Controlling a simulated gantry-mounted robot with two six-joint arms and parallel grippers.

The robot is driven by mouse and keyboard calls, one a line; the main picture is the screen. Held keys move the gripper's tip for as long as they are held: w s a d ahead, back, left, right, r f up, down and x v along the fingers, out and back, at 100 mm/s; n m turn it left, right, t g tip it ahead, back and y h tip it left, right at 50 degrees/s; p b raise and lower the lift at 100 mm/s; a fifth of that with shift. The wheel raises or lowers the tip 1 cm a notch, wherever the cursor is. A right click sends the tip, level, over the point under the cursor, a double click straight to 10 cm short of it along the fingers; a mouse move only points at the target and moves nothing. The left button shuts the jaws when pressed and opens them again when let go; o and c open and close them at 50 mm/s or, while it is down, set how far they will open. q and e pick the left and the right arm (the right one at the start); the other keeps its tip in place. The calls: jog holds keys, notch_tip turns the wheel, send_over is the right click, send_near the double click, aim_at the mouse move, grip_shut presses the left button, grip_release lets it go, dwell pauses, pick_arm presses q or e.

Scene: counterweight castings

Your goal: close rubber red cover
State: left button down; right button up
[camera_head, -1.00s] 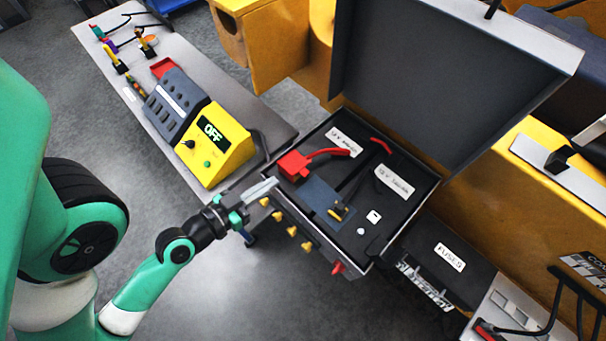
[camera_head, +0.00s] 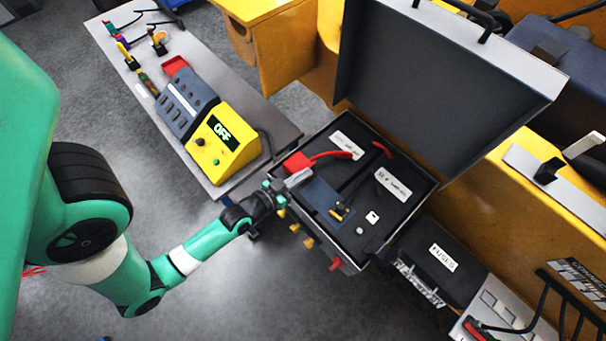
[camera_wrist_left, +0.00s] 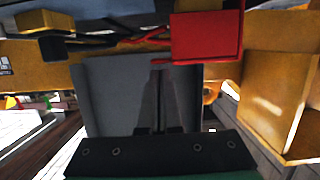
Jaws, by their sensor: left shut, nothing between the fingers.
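The red rubber cover (camera_head: 297,161) sits at the left side of the open case (camera_head: 352,252), at the end of a red cable. In the left wrist view the red cover (camera_wrist_left: 206,37) is a boxy red shape at the top, right of centre. My left gripper (camera_head: 298,179) is shut and empty at the case's near left edge. Its tips are close to the cover and overlap its near side in the head view; whether they touch it I cannot tell. My right gripper is not in view.
The case's lid (camera_head: 445,85) stands open at the back. A yellow device reading OFF (camera_head: 225,141) stands on the bench (camera_head: 282,131) to the left. A dark box labelled FUSES (camera_head: 443,257) is to the right. Open floor lies in front.

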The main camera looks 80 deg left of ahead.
pick_arm(q)
jog(key=shift+f, duration=0.15)
jog(key=shift+f+b, duration=0.45)
jog(key=shift+b, duration=0.1)
jog(key=shift+d+f+b, duration=0.2)
jog(key=shift+f+b, duration=0.05)
jog(key=shift+b, duration=0.05)
jog(key=shift+p, duration=0.3)
jog(key=shift+r+p, duration=0.35)
jog(key=shift+r, duration=0.05)
jog(key=s+d+r+b, duration=0.2)
jog(key=s+d+r, duration=0.2)
jog(key=s+r, duration=0.2)
jog(key=shift+s+d+r, duration=0.15)
jog(key=shift+s+d, duration=0.1)
jog(key=shift+s, duration=0.95)
